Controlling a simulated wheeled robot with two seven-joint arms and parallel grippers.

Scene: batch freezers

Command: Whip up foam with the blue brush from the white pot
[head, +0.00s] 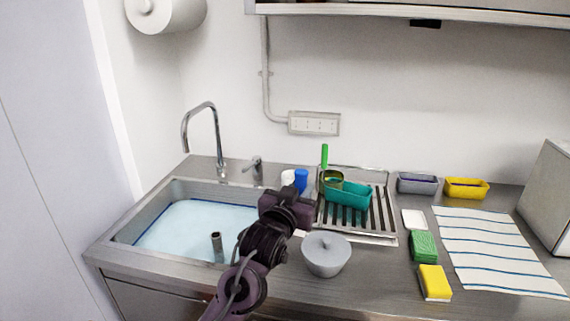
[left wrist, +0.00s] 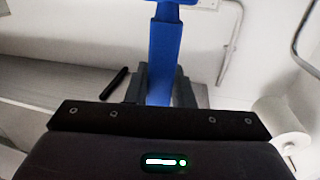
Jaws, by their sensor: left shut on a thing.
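My left gripper (head: 297,194) reaches over the counter between the sink and the drying rack. It is shut on the blue brush (head: 301,180). In the left wrist view the blue handle (left wrist: 164,60) stands between the two dark fingers (left wrist: 160,88), and its top is cut off by the frame. A small white pot (head: 287,177) shows just behind and left of the brush, partly hidden by my gripper. I cannot tell whether the brush is inside the pot or beside it. My right gripper is in neither view.
The sink (head: 190,225) holds pale blue water, with a standing pipe (head: 217,247) and a tall tap (head: 215,140). A lidded grey bowl (head: 326,262) stands right of my forearm. The rack (head: 385,225) holds a teal tub (head: 348,194). Sponges (head: 434,282) and a striped cloth (head: 490,250) lie right.

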